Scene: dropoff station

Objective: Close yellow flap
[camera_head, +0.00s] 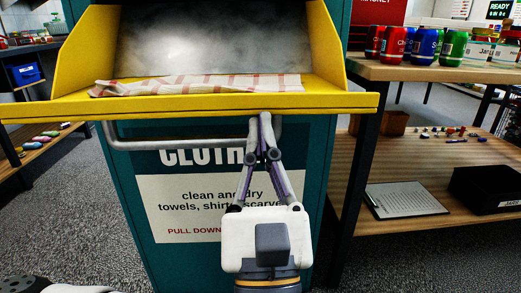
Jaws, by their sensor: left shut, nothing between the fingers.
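The yellow flap (190,105) of the teal clothes bin (125,190) is open, pulled down as a chute with its front edge towards me. A folded white and red checked cloth (200,85) lies inside it. A grey bar handle (175,145) runs below the flap's front edge. My left gripper (263,122) is shut and empty, its fingertips just under the flap's front edge at the right end of the handle. I cannot tell whether the fingertips touch the flap or handle.
To the right, a wooden shelf unit (440,72) holds several coloured cans (425,45), with a clipboard (405,200) and a black tray (487,190) lower down. At the left stands another shelf with a blue bin (25,74). Grey carpet (75,225) is clear beside the bin.

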